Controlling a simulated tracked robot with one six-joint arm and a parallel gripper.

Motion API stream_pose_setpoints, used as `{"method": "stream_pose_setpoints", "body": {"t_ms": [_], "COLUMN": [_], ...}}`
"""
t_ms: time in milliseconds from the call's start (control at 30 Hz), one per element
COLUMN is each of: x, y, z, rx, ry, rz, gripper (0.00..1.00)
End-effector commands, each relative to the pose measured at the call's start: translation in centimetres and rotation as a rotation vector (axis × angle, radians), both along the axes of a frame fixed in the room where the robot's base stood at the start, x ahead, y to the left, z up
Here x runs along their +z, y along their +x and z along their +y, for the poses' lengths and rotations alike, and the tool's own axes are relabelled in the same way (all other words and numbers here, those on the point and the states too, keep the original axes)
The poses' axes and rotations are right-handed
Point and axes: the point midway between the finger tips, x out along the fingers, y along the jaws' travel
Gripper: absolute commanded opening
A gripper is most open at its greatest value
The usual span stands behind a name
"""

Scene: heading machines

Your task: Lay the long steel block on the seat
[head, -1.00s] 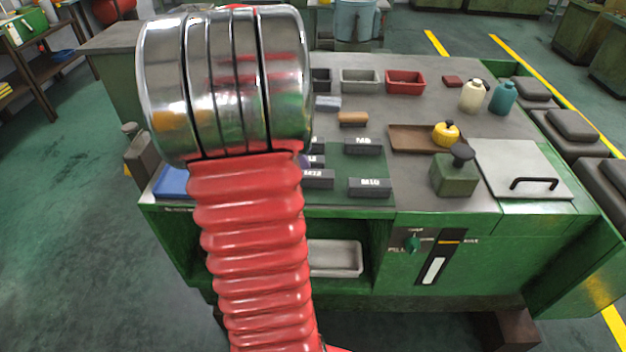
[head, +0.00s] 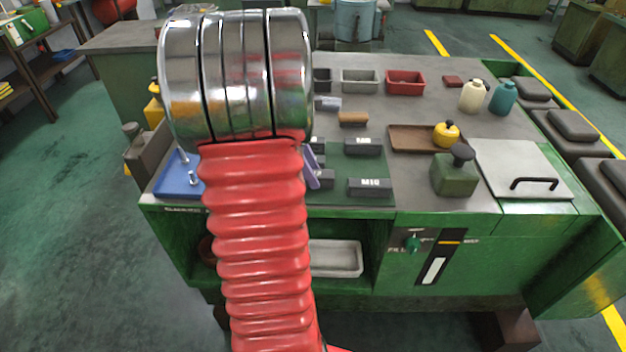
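My arm's chrome rings and red bellows cover the left-middle of the head view. A slanted purple piece (head: 311,168) shows at the arm's right edge, over the dark blocks; it looks like part of my gripper, but the rest is hidden and its opening cannot be seen. Labelled dark grey blocks lie on a green mat (head: 378,160): an M10 block (head: 369,187) in front, another block (head: 363,146) behind, and others partly covered at left. I cannot tell which, if any, is the long steel block. The seat cannot be made out.
A blue tray (head: 178,181) with small metal parts is left of my arm. Right of the mat are a brown tray (head: 408,137), a yellow pot (head: 446,133), a green can (head: 455,172) and a handled lid (head: 524,168). Grey (head: 360,80) and red (head: 405,82) bins stand behind.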

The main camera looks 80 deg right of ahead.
Motion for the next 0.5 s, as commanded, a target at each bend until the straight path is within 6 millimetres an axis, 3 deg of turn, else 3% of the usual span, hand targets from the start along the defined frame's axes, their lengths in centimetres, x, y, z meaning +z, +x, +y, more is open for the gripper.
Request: {"method": "stream_pose_setpoints", "body": {"t_ms": [133,500], "x": [-1.02,-1.04], "y": [-0.45,-0.46], "z": [-0.06,-0.09], "rx": [-0.002,-0.001], "ry": [0.001,0.001], "rz": [0.000,-0.001], "gripper": [0.36,0.36]}}
